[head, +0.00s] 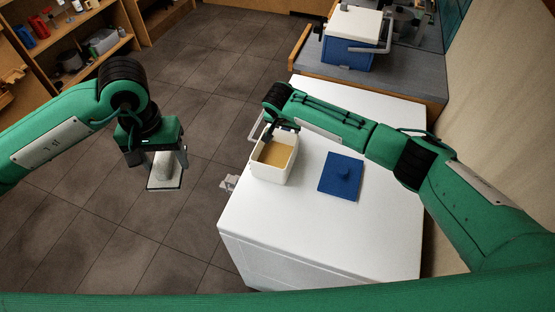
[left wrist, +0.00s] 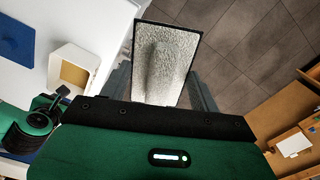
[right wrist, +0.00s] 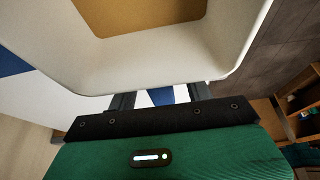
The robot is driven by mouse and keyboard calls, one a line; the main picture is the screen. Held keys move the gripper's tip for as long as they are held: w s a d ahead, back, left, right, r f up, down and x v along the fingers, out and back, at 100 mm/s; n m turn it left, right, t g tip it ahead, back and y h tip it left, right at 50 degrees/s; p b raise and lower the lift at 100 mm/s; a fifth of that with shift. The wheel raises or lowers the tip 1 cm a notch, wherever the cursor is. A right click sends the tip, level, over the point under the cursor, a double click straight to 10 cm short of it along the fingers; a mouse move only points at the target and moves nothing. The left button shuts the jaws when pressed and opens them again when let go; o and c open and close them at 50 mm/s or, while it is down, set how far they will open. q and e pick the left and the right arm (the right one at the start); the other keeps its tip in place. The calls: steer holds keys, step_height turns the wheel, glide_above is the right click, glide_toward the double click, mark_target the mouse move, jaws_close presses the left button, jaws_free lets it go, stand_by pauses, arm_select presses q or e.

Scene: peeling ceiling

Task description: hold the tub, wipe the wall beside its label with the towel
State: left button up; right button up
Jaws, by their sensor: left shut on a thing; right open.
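The tub (head: 262,174) is an open cream box with a tan inside, upright near the left edge of a white surface. It also shows in the left wrist view (left wrist: 60,62) and fills the top of the right wrist view (right wrist: 150,62). I make out no label.
The near part of the white surface (head: 330,235) is clear. A blue cooler with a white lid (head: 350,38) stands on the grey counter behind. Shelves (head: 75,62) stand at the back left.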

steer(key=shift+w+d+f+b, duration=0.15)
steer(key=shift+w+f+b, duration=0.05)
steer(key=shift+f+b, duration=0.25)
jaws_close()
stand_by(0.4)
